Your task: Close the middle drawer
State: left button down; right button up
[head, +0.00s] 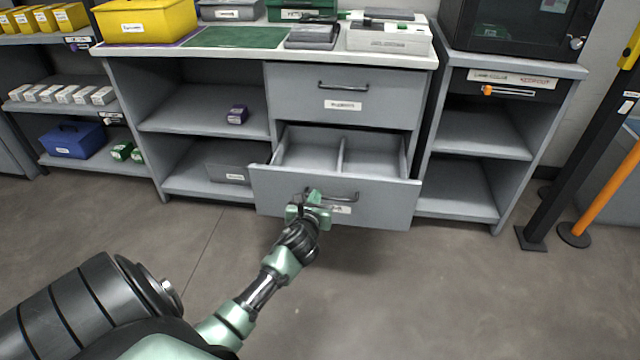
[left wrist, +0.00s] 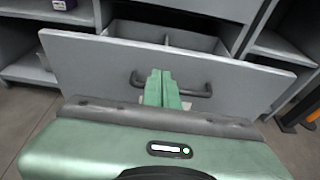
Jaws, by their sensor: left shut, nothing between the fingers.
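The middle drawer (head: 268,190) is grey and stands pulled out of the cabinet, its two empty compartments showing from above. It has a dark bar handle (head: 345,197) and a white label partly hidden by my gripper. My left gripper (head: 313,196) is shut and empty, at the drawer's front just left of the handle's middle in the head view. In the left wrist view the shut green fingers (left wrist: 162,88) point at the drawer front (left wrist: 90,70), in front of the handle (left wrist: 200,92). I cannot tell whether they touch it. My right gripper is not in view.
The closed upper drawer (head: 343,92) is above. Open shelves flank the drawers, with a small purple box (head: 237,114) and a grey bin (head: 228,172) on the left. An orange-handled tool (head: 507,91) is at the right. The floor (head: 400,290) in front is clear.

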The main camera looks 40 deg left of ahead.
aim_at(322, 176)
pick_arm(q)
jog(key=x, duration=0.2)
jog(key=b+x, duration=0.1)
jog(key=x, duration=0.2)
jog(key=b+x, duration=0.1)
jog(key=x, duration=0.1)
jog(key=shift+w+a+r, duration=0.1)
jog(key=shift+w+r, duration=0.15)
jog(key=shift+w, duration=0.05)
jog(key=shift+w+a+r, duration=0.1)
jog(key=shift+w+a, duration=0.15)
jog(key=shift+w, duration=0.05)
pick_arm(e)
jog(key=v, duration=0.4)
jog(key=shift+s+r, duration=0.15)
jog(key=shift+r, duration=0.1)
